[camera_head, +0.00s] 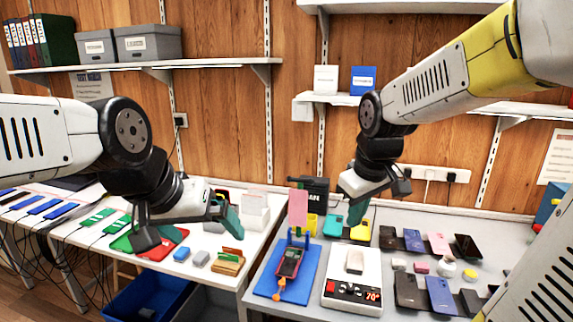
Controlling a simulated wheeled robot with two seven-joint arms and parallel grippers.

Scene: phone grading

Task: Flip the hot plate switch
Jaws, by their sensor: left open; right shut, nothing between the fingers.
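The hot plate (367,262) is a white slab on the right-hand table. Its dark front panel carries a red "70°" readout, with small red and white controls to the left of it; the switch's position is too small to tell. A small pale block (355,260) lies on its top. My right gripper (358,212) is shut and empty, above and behind the hot plate, apart from it. My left gripper (186,230) is open and empty over the left-hand table, well left of the hot plate.
A blue mat (265,283) with a red-and-black multimeter (289,262) lies left of the hot plate. Several phones (441,295) lie to its right. A dark "SAFE" box (318,187) stands behind. Blue bins (150,294) are below the left table.

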